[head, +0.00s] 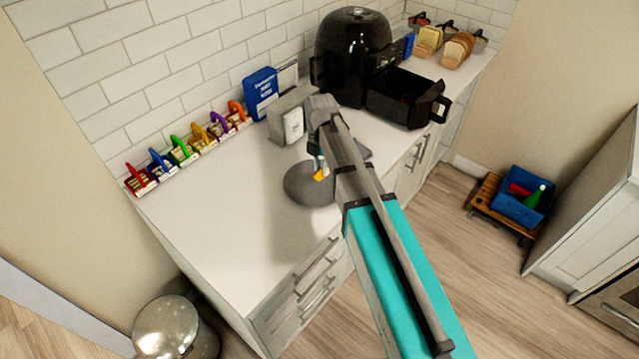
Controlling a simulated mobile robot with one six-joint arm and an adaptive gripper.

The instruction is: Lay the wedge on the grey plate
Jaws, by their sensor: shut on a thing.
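The wedge (320,175) is a small yellow-orange piece, seen in front of the grey plate. The round grey plate (302,190) lies on the white counter near its front edge. My gripper (320,166) points down over the plate and is shut on the wedge. My arm hides the plate's right part and much of the gripper. I cannot tell whether the wedge touches the plate or hangs just above it.
A grey toaster-like box (290,118) and a blue box (262,92) stand behind the plate. A black air fryer (352,45) has its drawer (400,98) pulled out. Small coloured-handled baskets (181,150) line the wall. The counter's left part is clear.

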